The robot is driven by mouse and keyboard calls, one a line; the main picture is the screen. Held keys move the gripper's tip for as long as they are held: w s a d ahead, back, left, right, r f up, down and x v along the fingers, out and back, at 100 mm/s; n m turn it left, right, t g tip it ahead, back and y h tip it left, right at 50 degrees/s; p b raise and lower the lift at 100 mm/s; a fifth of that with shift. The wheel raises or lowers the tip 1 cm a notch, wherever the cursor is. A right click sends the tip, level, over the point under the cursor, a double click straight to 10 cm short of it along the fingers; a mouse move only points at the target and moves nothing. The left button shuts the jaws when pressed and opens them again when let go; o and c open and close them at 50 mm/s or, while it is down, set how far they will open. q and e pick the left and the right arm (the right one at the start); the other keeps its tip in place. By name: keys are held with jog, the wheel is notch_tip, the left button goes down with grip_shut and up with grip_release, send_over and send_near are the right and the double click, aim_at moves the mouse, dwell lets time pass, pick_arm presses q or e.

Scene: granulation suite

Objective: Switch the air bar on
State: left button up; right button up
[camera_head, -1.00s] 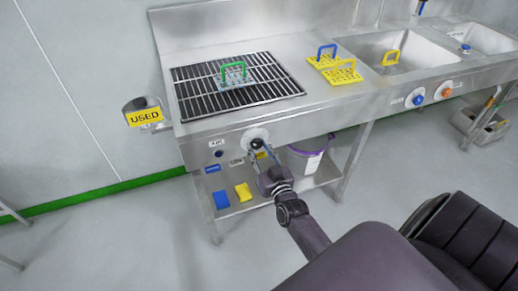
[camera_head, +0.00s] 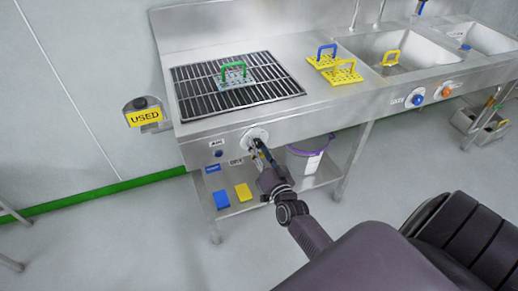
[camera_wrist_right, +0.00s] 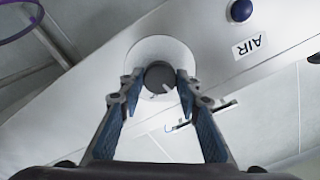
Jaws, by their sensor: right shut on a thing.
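The air bar's knob is dark grey and round, on a white round plate (camera_head: 262,133) in the front panel below the grating. The knob (camera_wrist_right: 158,74) shows in the middle of the right wrist view, with a pale pointer mark toward the lower right. My right gripper (camera_head: 256,145) is at the knob, its blue-padded fingers (camera_wrist_right: 159,84) on either side of it, shut on it. An "AIR" label (camera_wrist_right: 249,46) and a blue button (camera_wrist_right: 241,10) are on the panel beside the plate. My left gripper is not in view.
A green-handled plate (camera_head: 234,78) lies on the black grating (camera_head: 190,97). Yellow plates (camera_head: 343,76) are right of it. A "USED" holder (camera_head: 144,117) is at the left. Blue and orange knobs (camera_head: 446,90) sit further right. A bucket (camera_head: 300,165) stands on the lower shelf.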

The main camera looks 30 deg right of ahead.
jog(key=m, duration=0.5)
jog(key=shift+f+m+b, duration=0.1)
jog(key=shift+m+b, duration=0.2)
jog(key=shift+b, duration=0.1)
jog(key=m+b, duration=0.1)
jog(key=m, duration=0.4)
jog(key=shift+m, duration=0.3)
jog(key=o, duration=1.2)
jog(key=shift+c, duration=0.2)
jog(key=v, duration=1.2)
jog(key=shift+s, duration=0.1)
